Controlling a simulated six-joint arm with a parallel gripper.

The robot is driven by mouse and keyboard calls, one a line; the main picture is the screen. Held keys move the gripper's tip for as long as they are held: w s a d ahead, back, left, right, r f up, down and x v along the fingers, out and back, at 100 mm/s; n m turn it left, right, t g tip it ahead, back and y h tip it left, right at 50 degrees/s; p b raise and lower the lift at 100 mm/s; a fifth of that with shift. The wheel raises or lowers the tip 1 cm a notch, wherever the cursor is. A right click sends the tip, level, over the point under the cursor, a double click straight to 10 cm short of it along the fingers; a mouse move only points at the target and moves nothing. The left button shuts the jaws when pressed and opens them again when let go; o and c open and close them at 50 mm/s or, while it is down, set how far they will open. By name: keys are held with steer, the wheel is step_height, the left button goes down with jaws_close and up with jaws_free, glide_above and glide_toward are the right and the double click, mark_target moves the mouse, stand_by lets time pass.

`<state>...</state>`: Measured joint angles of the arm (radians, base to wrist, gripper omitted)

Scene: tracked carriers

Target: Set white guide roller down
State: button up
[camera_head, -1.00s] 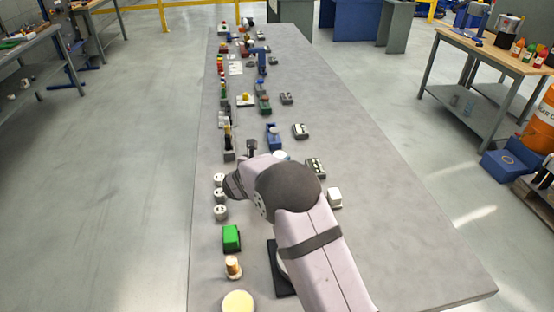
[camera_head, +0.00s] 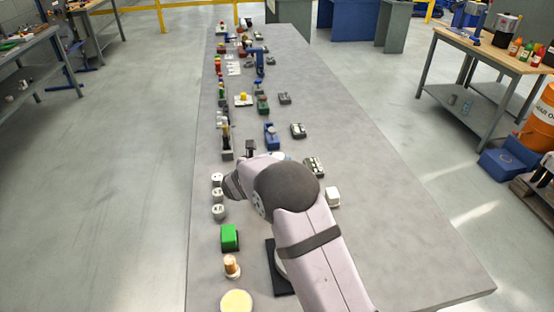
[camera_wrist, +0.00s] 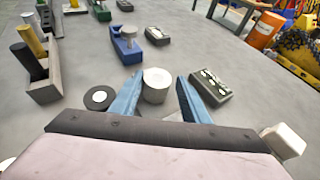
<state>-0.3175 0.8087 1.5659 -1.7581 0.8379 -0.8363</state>
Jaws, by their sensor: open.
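A white guide roller (camera_wrist: 156,86), a short upright cylinder, stands between the two blue fingers of my gripper (camera_wrist: 160,100) in the wrist view. The fingers are spread, with a visible gap on either side of the roller. Its base is partly hidden between the fingers, so I cannot tell exactly how it rests. In the head view my arm hides most of the gripper; only a pale patch (camera_head: 281,156) shows behind the arm.
A round dark-ringed part (camera_wrist: 100,97) lies close to the left finger. A dark tray with pale pieces (camera_wrist: 210,88) is close to the right finger. A blue carrier (camera_wrist: 125,48) stands beyond. A grey rack (camera_wrist: 42,88) is at left. The grey table (camera_head: 390,220) is clear at right.

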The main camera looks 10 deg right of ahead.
steer(key=shift+w+a+r+p, duration=0.15)
steer(key=shift+a+r+p, duration=0.35)
steer(key=shift+r, duration=0.35)
steer(key=b+v, duration=0.2)
steer(key=v, duration=0.9)
steer(key=shift+s, duration=0.4)
steer(key=shift+f, duration=0.15)
